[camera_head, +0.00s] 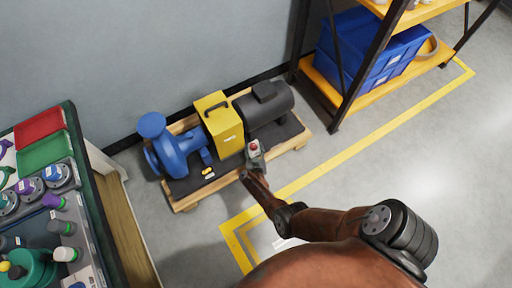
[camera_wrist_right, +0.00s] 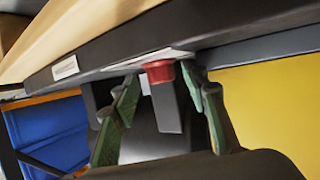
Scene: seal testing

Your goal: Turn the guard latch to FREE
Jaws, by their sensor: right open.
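The guard latch has a red hub (camera_head: 254,146) on a grey plate at the front of the yellow guard (camera_head: 224,128). In the right wrist view a dark grey lever (camera_wrist_right: 166,106) extends from the red hub. My right gripper (camera_head: 254,168) reaches in to the latch. In the wrist view its green fingers are spread, one on each side of the lever, with gaps visible between them and the lever. The latch's markings cannot be read. My left gripper is out of view.
A blue pump (camera_head: 178,146) and a dark motor (camera_head: 264,102) flank the guard on a wooden pallet (camera_head: 186,205). A bench with coloured parts (camera_head: 112,240) stands at left. A shelf with blue bins (camera_head: 352,50) stands at upper right. The floor at right is clear.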

